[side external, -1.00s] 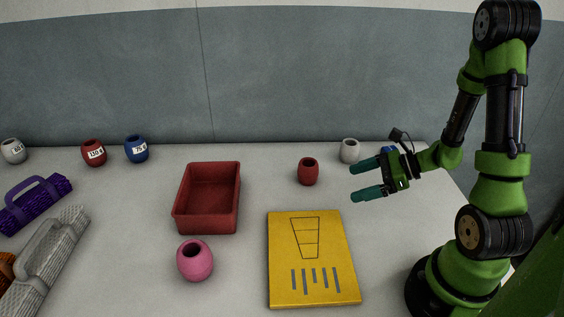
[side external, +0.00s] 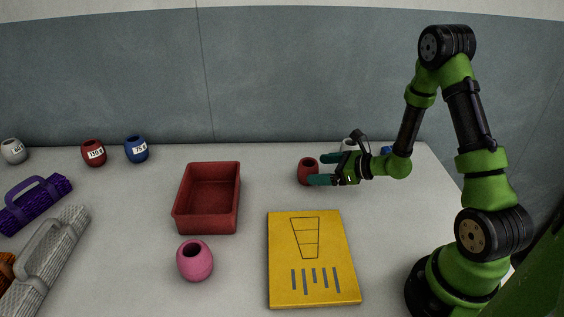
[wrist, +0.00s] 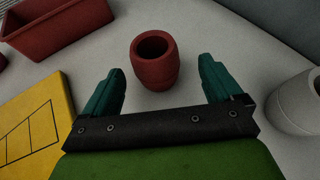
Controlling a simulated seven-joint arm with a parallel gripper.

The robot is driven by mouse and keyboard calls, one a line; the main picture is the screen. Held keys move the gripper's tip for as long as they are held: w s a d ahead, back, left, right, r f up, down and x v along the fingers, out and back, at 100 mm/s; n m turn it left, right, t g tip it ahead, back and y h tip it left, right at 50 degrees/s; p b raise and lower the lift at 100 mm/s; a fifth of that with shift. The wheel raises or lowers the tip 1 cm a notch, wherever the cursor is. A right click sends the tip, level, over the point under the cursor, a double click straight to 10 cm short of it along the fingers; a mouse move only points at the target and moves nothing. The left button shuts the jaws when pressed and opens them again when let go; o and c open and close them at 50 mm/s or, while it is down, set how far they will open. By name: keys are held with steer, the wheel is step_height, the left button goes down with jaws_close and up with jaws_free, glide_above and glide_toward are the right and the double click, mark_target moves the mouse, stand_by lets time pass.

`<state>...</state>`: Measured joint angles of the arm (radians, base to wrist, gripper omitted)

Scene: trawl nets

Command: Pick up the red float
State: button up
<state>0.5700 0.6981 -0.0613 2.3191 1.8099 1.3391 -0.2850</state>
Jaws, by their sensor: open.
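The red float (side external: 304,172), a small hollow barrel shape, stands upright on the grey table right of the red tray. In the wrist view the red float (wrist: 155,70) is ahead of the palm, its open top showing. My gripper (side external: 317,169) is open and lies sideways, low over the table. In the wrist view my gripper (wrist: 161,68) has one teal finger on each side of the float's near part, with gaps on both sides. In the side view the nearer fingertip overlaps the float's lower right edge.
A white float (side external: 348,145) stands just behind my gripper, and a blue one (side external: 387,150) is partly hidden. The yellow board (side external: 310,285) lies in front. The red tray (side external: 207,222) and pink float (side external: 195,262) are left. A labelled red float (side external: 94,153) stands far left.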

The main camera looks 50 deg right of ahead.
mark_target(307, 171)
steer(key=x, duration=0.5)
steer(key=shift+a+f, duration=0.2)
steer(key=shift+a, duration=0.1)
steer(key=c, duration=1)
steer(key=shift+c, duration=0.2)
steer(key=shift+r, duration=0.15)
